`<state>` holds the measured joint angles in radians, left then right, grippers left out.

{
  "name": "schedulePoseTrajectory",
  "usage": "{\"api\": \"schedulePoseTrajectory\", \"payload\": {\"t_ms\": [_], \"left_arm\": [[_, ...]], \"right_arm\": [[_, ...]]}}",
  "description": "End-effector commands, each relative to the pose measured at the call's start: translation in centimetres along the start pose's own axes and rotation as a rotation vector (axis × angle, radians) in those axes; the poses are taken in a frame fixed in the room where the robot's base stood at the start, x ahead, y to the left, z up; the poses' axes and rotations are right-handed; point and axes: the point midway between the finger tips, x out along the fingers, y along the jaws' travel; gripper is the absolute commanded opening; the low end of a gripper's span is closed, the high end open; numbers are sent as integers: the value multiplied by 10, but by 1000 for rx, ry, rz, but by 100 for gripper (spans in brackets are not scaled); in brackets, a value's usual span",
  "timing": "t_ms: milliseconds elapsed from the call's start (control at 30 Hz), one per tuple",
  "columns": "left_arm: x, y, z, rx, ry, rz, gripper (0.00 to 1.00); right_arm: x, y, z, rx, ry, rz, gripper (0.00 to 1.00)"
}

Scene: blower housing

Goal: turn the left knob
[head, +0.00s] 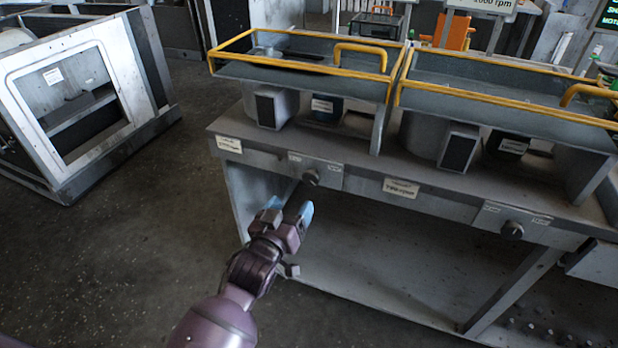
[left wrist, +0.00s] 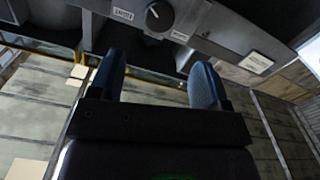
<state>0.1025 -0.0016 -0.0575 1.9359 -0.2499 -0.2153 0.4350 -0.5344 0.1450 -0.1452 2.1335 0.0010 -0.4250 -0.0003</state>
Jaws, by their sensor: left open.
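The left knob (head: 311,178) is a dark round knob on a small labelled plate on the front edge of the grey bench. It also shows in the left wrist view (left wrist: 159,16), at the top, with a pale line on its face. The right knob (head: 512,230) sits on a similar plate further right. My left gripper (head: 291,210) is open and empty, with blue fingertips, just below and left of the left knob in the head view. In the left wrist view its two fingers (left wrist: 157,80) stand apart, and the knob appears beyond them, not touched. My right gripper is out of view.
The grey bench (head: 400,215) carries blower units under trays with yellow rails (head: 300,66). Its underside is open. A grey metal frame housing (head: 50,165) stands at left. Dark floor (head: 140,250) between them is clear.

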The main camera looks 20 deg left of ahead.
Motion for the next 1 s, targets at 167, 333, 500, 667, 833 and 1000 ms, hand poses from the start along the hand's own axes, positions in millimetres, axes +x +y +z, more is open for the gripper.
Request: {"api": "schedulePoseTrajectory", "payload": {"t_ms": [167,333,500,667,833,1000], "left_arm": [[8,0,1,-20,0,1,71],[28,0,2,-19,0,2,71],[52,0,2,-19,-1,1,71],[75,0,3,-18,-2,1,71],[94,0,2,-18,-2,0,71],[105,0,1,-18,-1,1,71]], "right_arm": [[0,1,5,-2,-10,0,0],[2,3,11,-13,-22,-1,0],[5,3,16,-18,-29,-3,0],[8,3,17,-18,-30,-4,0],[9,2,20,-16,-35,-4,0],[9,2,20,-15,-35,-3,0]]}}
